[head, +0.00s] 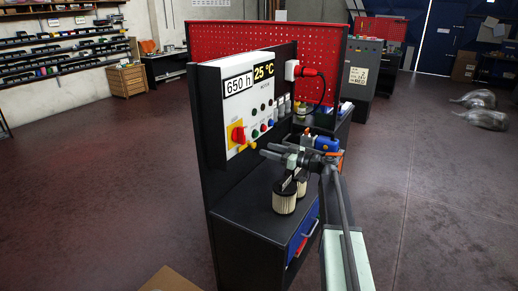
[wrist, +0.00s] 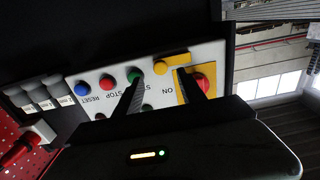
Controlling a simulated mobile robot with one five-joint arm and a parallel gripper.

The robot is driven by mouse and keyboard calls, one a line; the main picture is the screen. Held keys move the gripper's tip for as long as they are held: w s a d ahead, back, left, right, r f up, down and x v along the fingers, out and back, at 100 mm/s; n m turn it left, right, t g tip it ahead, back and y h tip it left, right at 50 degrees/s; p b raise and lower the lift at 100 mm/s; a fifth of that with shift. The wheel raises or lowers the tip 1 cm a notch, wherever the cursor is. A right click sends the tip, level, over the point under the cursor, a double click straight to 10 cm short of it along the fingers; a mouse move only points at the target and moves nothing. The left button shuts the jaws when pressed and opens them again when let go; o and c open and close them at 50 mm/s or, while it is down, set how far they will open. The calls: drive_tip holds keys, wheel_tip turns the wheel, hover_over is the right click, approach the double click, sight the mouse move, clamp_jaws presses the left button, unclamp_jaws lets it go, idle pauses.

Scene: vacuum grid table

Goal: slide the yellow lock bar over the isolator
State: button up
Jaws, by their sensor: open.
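The isolator (head: 238,134) is a red rotary knob on a yellow plate, on the front of a white control panel. It also shows in the wrist view (wrist: 204,82), at the right, partly behind one of my fingers. The yellow lock bar (head: 253,144) has a round yellow knob end and sits beside the isolator. In the wrist view the lock bar (wrist: 162,67) lies between my fingertips, a little beyond them, with its rod reaching toward the isolator. My gripper (head: 265,150) is open and empty in front of the panel; it shows in the wrist view too (wrist: 158,76). Contact cannot be told.
The white panel (head: 212,98) carries blue, red and green buttons (wrist: 107,80) beside the lock bar. Grey connectors (wrist: 42,92) and a red plug (head: 306,72) are farther along. Ribbed filter canisters (head: 284,198) stand on the dark bench (head: 245,215) below my gripper.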

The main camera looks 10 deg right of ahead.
sight(255, 146)
drive_tip(key=x, duration=0.5)
drive_tip(key=shift+w+a, duration=0.1)
drive_tip(key=shift+a, duration=0.05)
clamp_jaws()
idle(1.1)
